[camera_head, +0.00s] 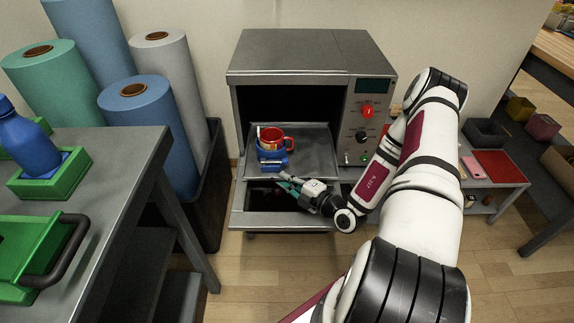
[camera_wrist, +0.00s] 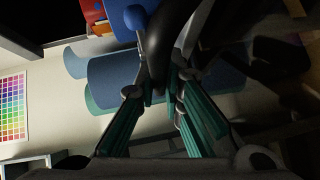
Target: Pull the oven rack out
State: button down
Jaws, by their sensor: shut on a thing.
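The grey oven (camera_head: 310,55) stands against the wall with its front open. The flat metal oven rack (camera_head: 318,150) lies inside the opening, its front part visible. A red mug (camera_head: 270,140) sits in a blue holder (camera_head: 273,162) at the rack's left side. My gripper (camera_head: 283,180) reaches in from the right, low at the rack's front edge. In the wrist view its teal fingers (camera_wrist: 158,90) close around a dark curved bar (camera_wrist: 160,45), which looks like the rack's handle. The grip contact is dark and partly hidden.
The oven's lower front ledge (camera_head: 280,220) projects below the rack. A control panel with a red knob (camera_head: 367,111) is at the right. A grey table (camera_head: 110,180) with green trays stands at the left, beside coloured rolls (camera_head: 155,115). Clear wooden floor (camera_head: 260,280) lies in front.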

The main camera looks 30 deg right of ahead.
jog(key=shift+s+a+p, duration=0.25)
jog(key=shift+s+a, duration=0.25)
jog(key=shift+s, duration=0.3)
jog(key=shift+s+a+p, duration=0.25)
jog(key=shift+s+a, duration=0.25)
jog(key=shift+s, duration=0.25)
jog(key=c, duration=1.7)
grip_release()
jog(key=v, duration=1.2)
